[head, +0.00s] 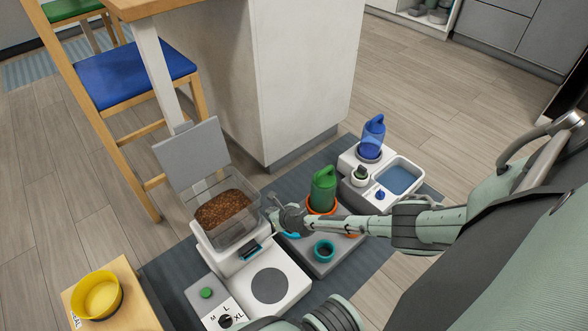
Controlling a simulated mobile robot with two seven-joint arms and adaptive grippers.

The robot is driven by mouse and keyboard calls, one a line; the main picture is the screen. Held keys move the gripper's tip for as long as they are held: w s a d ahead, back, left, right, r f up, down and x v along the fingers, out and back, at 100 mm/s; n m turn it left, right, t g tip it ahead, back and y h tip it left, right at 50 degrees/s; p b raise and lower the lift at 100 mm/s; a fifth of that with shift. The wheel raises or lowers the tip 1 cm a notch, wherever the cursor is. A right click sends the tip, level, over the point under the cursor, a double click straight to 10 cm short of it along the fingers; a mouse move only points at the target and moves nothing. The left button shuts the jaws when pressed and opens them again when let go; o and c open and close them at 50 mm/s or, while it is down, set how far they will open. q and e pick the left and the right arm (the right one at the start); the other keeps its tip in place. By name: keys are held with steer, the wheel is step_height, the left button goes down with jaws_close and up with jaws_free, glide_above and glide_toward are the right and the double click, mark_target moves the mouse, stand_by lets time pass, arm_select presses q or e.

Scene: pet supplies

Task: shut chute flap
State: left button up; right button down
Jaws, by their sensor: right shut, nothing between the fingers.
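The white pet feeder (222,262) stands on the mat with a clear hopper (240,239) of brown kibble (224,208) on top. Its grey lid (188,155) stands raised at the back. On the feeder's front, below the hopper, is a small dark chute with a teal edge (252,252); whether this flap is open or shut is too small to tell. My right gripper (275,217) is shut and empty, just right of the hopper and above the chute's level. My left gripper is not in view.
A round grey pad (269,286) and a dial panel (226,319) lie in front of the feeder. A green jug (323,190), teal cup (323,250), blue jug (373,136) and water basin (399,179) stand to the right. A yellow bowl (97,296) sits at lower left.

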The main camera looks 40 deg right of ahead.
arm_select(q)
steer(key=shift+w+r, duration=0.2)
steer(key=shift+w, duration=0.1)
arm_select(e)
steer(key=shift+w+f, duration=0.15)
steer(key=shift+w, duration=0.4)
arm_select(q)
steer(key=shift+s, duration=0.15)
arm_select(e)
steer(key=shift+s+r, duration=0.25)
steer(key=shift+r, duration=0.3)
steer(key=v, duration=1.1)
steer(key=shift+f, duration=0.15)
steer(key=shift+s, duration=0.1)
